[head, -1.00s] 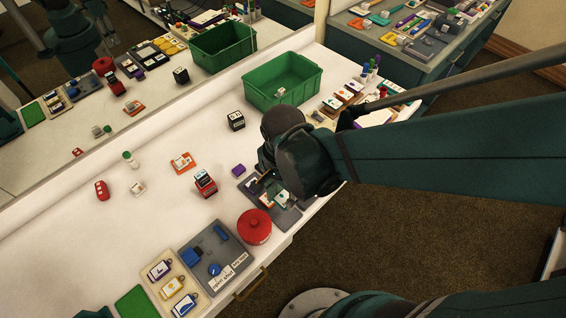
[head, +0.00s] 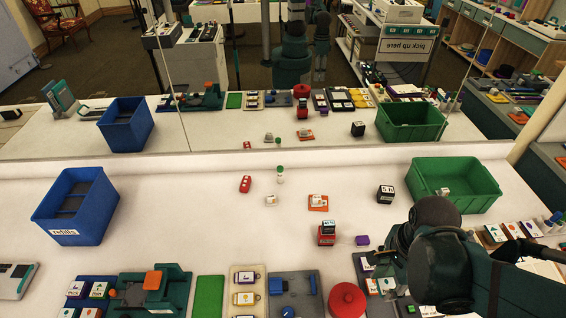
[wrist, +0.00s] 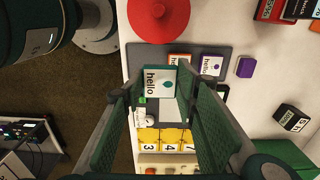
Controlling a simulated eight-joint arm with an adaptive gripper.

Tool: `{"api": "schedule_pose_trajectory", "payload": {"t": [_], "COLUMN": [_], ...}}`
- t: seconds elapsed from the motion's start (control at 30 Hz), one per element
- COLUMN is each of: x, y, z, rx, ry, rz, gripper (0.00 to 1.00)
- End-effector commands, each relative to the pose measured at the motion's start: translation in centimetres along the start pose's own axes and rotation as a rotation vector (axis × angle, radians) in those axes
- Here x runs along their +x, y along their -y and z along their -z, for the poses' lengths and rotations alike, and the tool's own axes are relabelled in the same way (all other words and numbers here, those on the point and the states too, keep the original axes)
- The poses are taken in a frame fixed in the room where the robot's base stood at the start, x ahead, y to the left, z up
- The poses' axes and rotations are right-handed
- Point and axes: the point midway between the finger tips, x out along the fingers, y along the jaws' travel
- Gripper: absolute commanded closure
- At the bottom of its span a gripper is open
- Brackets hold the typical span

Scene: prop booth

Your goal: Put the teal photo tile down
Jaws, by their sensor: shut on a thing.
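The teal photo tile (wrist: 158,80) is a white card with a teal edge, the word "hello" and a teal drop. In the wrist view it sits between the fingertips of my gripper (wrist: 157,93), which is shut on it. It overlaps the grey tray (wrist: 225,52); I cannot tell whether it touches the tray. An orange-edged tile (wrist: 180,60) and a purple-edged tile (wrist: 210,66) lie in the tray beside it.
A red round lidded pot (head: 347,300) stands left of the tray. A purple block (head: 362,240) and a red stamp (head: 327,233) are behind it. A green bin (head: 455,190) stands at the back right, a blue bin (head: 72,208) far left. White table between is mostly clear.

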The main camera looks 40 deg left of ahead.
Motion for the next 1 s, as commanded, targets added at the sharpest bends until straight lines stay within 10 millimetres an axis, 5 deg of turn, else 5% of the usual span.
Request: {"api": "schedule_pose_trajectory", "payload": {"t": [0.47, 1.0], "x": [-2.2, -3.4], "y": [11.6, 24.3], "z": [-3.8, -11.5], "rx": [-0.004, -0.003], "ry": [0.0, 0.0], "rz": [0.0, 0.0], "gripper": [0.81, 0.81]}}
